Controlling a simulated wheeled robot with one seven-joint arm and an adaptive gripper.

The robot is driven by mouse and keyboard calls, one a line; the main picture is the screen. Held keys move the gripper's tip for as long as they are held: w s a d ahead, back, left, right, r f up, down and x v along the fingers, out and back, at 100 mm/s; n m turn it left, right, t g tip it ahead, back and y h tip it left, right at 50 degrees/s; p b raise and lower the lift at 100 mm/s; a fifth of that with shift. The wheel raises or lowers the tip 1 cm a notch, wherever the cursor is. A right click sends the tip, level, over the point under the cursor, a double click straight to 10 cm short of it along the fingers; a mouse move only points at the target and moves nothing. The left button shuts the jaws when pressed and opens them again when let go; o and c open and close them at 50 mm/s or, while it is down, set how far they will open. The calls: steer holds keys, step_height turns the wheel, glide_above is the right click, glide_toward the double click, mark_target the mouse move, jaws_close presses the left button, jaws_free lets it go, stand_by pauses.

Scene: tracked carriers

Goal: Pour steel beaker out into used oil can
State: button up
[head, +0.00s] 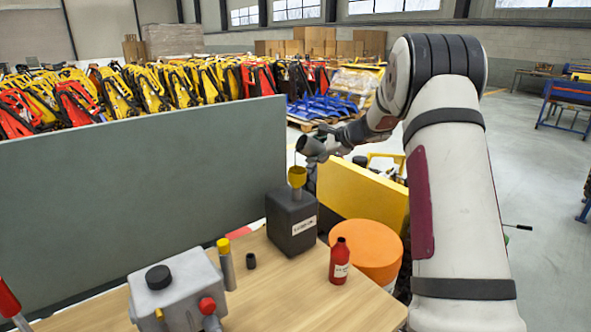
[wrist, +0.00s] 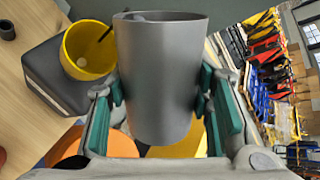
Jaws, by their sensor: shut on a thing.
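The steel beaker (head: 311,148) is a grey metal cup, tilted with its mouth down to the left in the head view. My gripper (head: 328,138) is shut on it; in the wrist view the green-padded fingers press both sides of the beaker (wrist: 160,75). The used oil can (head: 291,225) is a dark grey, labelled can on the table, with a yellow funnel (head: 297,177) upright in its top. A thin dark stream runs from the beaker's lip to the funnel. The funnel (wrist: 88,50) also shows a dark streak in the wrist view. The beaker's inside is mostly hidden.
On the wooden table (head: 262,285) stand a red bottle (head: 340,262), a yellow-capped tube (head: 225,265), a small black cup (head: 251,261) and a grey box (head: 176,290). A grey panel (head: 150,180) rises behind. An orange round top (head: 370,250) is beside the table.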

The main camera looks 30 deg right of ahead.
steer(key=shift+f+n+h, duration=0.15)
steer(key=shift+n+h, duration=0.15)
steer(key=shift+h, duration=0.1)
stand_by(1.8)
steer(key=shift+a+r+n+h+p, duration=0.1)
steer(key=shift+r+n+h+p, duration=0.4)
steer(key=shift+p, duration=0.4)
stand_by(2.1)
steer(key=shift+a+f+n+g+h+b, duration=0.15)
steer(key=shift+f+n+g+h+b, duration=0.2)
steer(key=shift+h+b, duration=0.35)
stand_by(2.1)
